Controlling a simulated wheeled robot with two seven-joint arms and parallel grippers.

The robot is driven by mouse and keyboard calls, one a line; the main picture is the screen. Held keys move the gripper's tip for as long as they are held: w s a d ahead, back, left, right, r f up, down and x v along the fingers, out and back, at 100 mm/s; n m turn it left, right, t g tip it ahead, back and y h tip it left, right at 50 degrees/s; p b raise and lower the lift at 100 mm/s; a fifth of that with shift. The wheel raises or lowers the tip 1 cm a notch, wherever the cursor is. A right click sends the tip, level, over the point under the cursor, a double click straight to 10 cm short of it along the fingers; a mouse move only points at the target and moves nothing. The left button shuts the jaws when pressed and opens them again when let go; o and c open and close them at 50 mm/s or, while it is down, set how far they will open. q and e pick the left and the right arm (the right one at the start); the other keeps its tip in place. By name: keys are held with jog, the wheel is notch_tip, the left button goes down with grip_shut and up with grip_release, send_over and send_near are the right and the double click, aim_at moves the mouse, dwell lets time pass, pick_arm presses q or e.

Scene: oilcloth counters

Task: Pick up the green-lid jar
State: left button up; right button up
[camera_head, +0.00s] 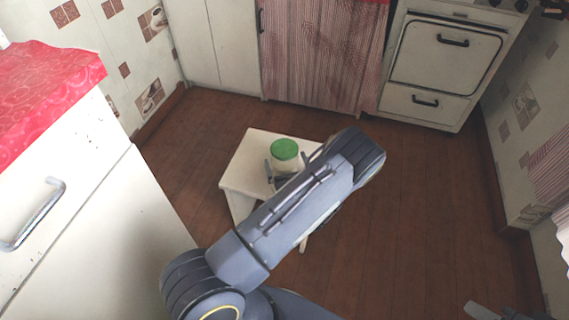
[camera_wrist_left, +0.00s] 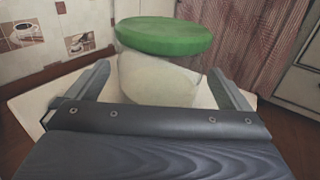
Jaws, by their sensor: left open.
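The green-lid jar stands upright on a small white stool (camera_head: 240,180); its green lid (camera_head: 285,149) shows just past my left gripper (camera_head: 284,172) in the head view. In the left wrist view the jar's pale body (camera_wrist_left: 155,82) is under the wide green lid (camera_wrist_left: 165,36). My left gripper (camera_wrist_left: 158,80) is open, with one finger on each side of the jar body, below the lid. I cannot tell whether a finger touches it. My left arm hides part of the stool. A grey piece, apparently of my right gripper (camera_head: 485,311), shows at the bottom right edge.
A white counter with a red oilcloth top (camera_head: 45,80) stands at the left. A striped curtain (camera_head: 320,50) and a white stove (camera_head: 440,60) are at the back. The brown wooden floor (camera_head: 410,190) right of the stool is clear.

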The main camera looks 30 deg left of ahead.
pick_arm(q)
jog(key=shift+x, duration=1)
jog(key=c, duration=1.2)
jog(key=shift+c, duration=0.5)
jog(key=shift+r, duration=0.15)
